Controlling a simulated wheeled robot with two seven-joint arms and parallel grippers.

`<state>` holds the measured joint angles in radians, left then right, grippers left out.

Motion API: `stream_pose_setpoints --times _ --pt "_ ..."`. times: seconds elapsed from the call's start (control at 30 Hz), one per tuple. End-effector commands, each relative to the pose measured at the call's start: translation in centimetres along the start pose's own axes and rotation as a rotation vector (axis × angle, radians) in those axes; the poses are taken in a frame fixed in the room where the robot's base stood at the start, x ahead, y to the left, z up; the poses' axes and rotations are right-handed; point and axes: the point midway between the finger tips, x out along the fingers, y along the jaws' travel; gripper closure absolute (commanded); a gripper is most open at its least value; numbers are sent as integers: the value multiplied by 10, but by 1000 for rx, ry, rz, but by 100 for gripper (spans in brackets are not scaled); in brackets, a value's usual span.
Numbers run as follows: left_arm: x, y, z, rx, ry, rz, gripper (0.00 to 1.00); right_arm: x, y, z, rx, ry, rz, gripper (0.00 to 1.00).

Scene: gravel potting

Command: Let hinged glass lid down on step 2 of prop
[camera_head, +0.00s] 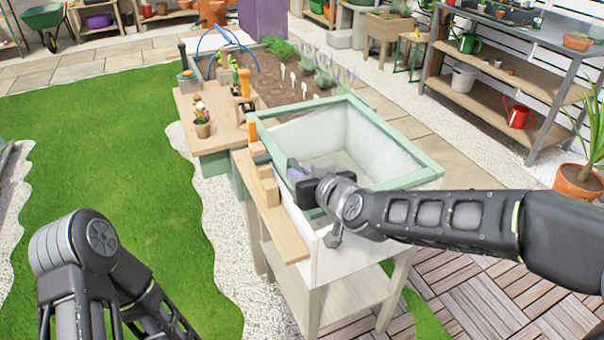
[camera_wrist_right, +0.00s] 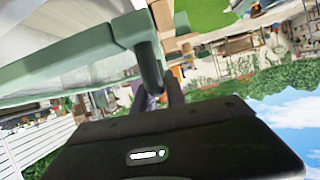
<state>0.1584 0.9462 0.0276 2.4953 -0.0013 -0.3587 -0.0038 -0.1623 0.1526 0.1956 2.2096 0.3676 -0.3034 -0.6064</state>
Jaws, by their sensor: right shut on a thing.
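The glass lid (camera_head: 398,128) is a pale green frame over a white box (camera_head: 335,265). Its pane is clear, and the box's inside shows through. My right gripper (camera_head: 308,188) is at the lid's near left side, shut on a green part of it. In the right wrist view, my right gripper's dark fingers (camera_wrist_right: 166,92) close on a green bar below the lid frame (camera_wrist_right: 70,68). The stepped wooden prop (camera_head: 266,186) stands on a ledge left of the box, beside the lid's edge. I cannot tell whether the lid touches a step. My left gripper is out of view.
A wooden side table (camera_head: 205,110) with a potted plant (camera_head: 202,125) stands left of the box. A planted bed (camera_head: 275,85) lies behind it. A shelf bench (camera_head: 500,85) and a terracotta pot (camera_head: 580,182) are at right. Lawn (camera_head: 110,150) lies clear at left.

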Motion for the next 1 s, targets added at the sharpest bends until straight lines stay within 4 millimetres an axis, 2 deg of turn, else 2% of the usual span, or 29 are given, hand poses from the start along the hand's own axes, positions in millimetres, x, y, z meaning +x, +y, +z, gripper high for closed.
stream_pose_setpoints --times 0.03,0.07,0.3,0.67,0.77,1.0 --pt "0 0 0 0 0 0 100 0 2 -3 3 6 5 100" --pt "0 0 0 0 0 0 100 0 2 -3 3 7 5 83" --pt "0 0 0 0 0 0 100 0 1 -2 2 4 3 63" --pt "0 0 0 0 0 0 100 -4 0 -2 0 3 1 62" --pt "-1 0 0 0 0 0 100 -13 1 -3 0 5 2 62" --pt "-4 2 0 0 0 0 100 -51 1 -4 0 7 3 62"
